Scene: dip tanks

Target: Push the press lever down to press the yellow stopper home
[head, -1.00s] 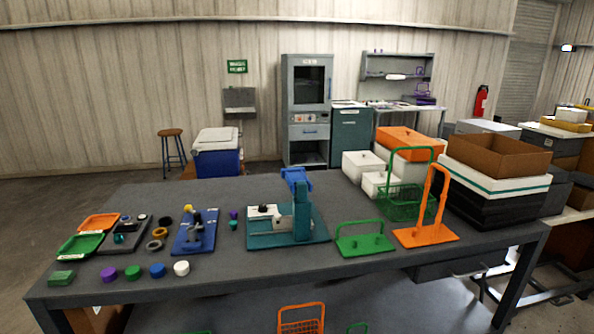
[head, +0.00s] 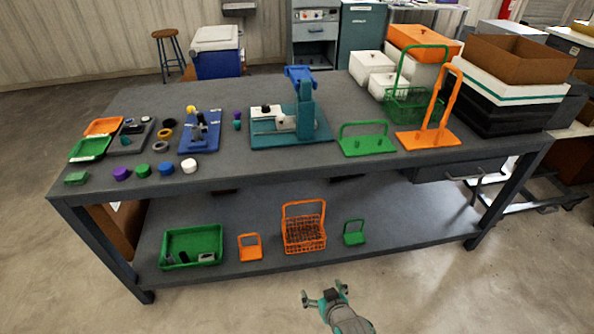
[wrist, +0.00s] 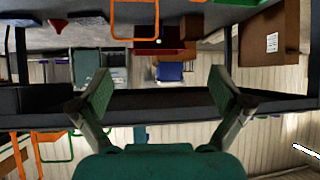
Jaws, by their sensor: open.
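A teal press (head: 305,112) with a raised blue lever (head: 298,76) stands at the middle of the table. A white block (head: 283,122) with a dark top piece sits on its base. A blue fixture (head: 200,132) to its left carries a small yellow piece (head: 189,109); whether that is the yellow stopper, I cannot tell. No other yellow stopper can be made out. My gripper (head: 323,292) is open and empty, low in front of the table and well apart from the press. Its spread fingers also show in the wrist view (wrist: 160,92), where the scene appears upside down.
Green (head: 368,142) and orange (head: 430,138) handled stands are right of the press. Several coloured caps line the front left. The lower shelf (head: 345,215) holds a green bin (head: 192,246) and an orange basket (head: 304,232). The floor in front is clear.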

